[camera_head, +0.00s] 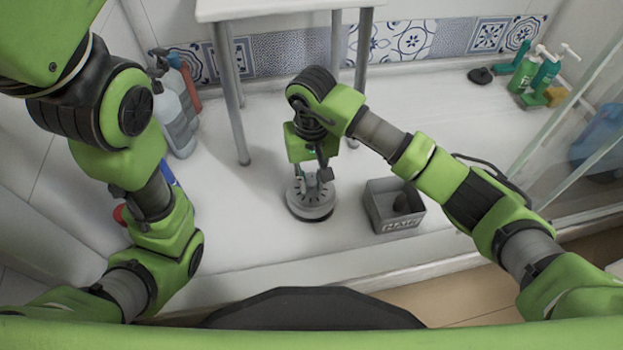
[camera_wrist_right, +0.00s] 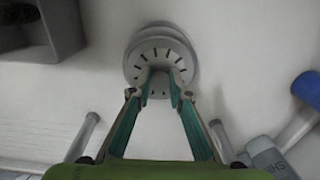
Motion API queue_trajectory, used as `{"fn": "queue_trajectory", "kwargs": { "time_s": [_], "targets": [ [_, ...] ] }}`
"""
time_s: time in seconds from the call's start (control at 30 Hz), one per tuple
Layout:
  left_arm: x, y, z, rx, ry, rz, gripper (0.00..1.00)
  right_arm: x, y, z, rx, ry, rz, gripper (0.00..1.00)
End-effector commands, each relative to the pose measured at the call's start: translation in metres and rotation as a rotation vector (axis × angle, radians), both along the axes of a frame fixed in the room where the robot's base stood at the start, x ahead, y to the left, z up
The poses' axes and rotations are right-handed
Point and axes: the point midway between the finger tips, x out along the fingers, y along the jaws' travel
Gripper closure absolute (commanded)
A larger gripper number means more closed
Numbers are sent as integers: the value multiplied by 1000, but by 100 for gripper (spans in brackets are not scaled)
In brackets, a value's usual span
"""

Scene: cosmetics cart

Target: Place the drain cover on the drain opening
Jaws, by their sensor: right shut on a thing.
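The drain cover (camera_head: 312,190) is a round light-grey disc with dark slots around its face. It also shows in the wrist view (camera_wrist_right: 146,52). My right gripper (camera_head: 316,179) reaches down from above and is shut on the middle of the cover. The drain opening's round grey rim (camera_head: 310,214) shows just under the cover. In the wrist view the rim (camera_wrist_right: 168,27) shows past the cover's upper edge, so the two look slightly offset. The opening itself is hidden, and I cannot tell whether the cover touches the rim. My left gripper is not in view.
A grey box (camera_head: 395,218) with a dark thing inside stands right of the drain. A white stool (camera_head: 285,8) stands behind. Bottles (camera_head: 178,115) stand at the left wall, and green bottles (camera_head: 535,70) at the back right by a glass panel. The floor around the drain is clear.

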Motion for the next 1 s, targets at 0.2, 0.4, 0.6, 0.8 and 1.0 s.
{"fn": "queue_trajectory", "kwargs": {
  "time_s": [0.2, 0.4, 0.6, 0.8, 1.0],
  "targets": [
    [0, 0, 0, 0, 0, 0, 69, 0, 0, 0, 0, 0, 0, 100],
    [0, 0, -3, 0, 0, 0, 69, 0, 0, -3, 0, 0, 0, 100],
    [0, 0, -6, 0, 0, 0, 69, 0, 0, -7, 0, 0, 0, 100],
    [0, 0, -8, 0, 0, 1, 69, 0, 0, -11, 0, -1, 0, 100],
    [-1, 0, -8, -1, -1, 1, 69, 0, 0, -11, 0, 0, 0, 63]
  ]
}}
